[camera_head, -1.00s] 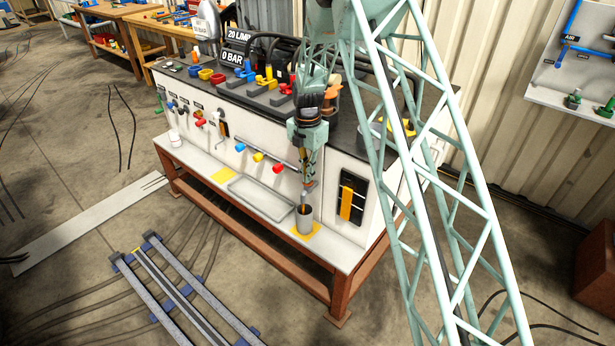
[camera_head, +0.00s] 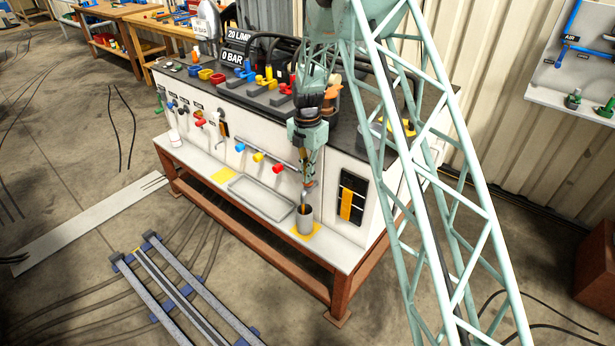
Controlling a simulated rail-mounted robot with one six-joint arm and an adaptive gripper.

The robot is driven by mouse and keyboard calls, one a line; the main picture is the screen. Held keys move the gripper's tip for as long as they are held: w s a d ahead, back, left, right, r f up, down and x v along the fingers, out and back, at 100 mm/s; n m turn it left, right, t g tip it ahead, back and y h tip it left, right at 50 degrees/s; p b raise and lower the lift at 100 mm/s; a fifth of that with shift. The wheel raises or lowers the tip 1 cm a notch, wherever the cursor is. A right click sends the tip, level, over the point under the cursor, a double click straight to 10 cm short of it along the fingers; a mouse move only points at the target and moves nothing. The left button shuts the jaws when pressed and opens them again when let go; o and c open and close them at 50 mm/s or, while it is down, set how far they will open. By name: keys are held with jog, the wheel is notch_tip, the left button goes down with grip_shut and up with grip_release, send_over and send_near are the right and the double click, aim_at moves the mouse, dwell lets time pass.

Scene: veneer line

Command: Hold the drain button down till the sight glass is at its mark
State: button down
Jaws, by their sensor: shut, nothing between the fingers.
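My gripper (camera_head: 309,182) points down in front of the right part of the white cabinet front, with its fingers shut and empty. It is above a grey cup (camera_head: 303,222) on a yellow patch of the bench shelf. An orange-brown streak shows between the fingertips and the cup's mouth; the cup looks dark inside. The drain button is not visible; my gripper covers that part of the front, and I cannot tell whether the fingers touch it. A dark panel with an upright orange bar (camera_head: 346,205), perhaps the sight glass, is right of my gripper; its mark is too small to read.
Blue, yellow and red knobs (camera_head: 258,156) sit left of my gripper. Hoses and coloured fittings crowd the dark cabinet top (camera_head: 343,141). The sign (camera_head: 233,56) reads 0 BAR. Floor rails (camera_head: 166,267) lie in front.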

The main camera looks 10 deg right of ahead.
notch_tip(320, 180, up, 14)
jog(key=p, duration=0.3)
jog(key=shift+p, duration=0.35)
dwell(0.4)
jog(key=shift+r, duration=0.1)
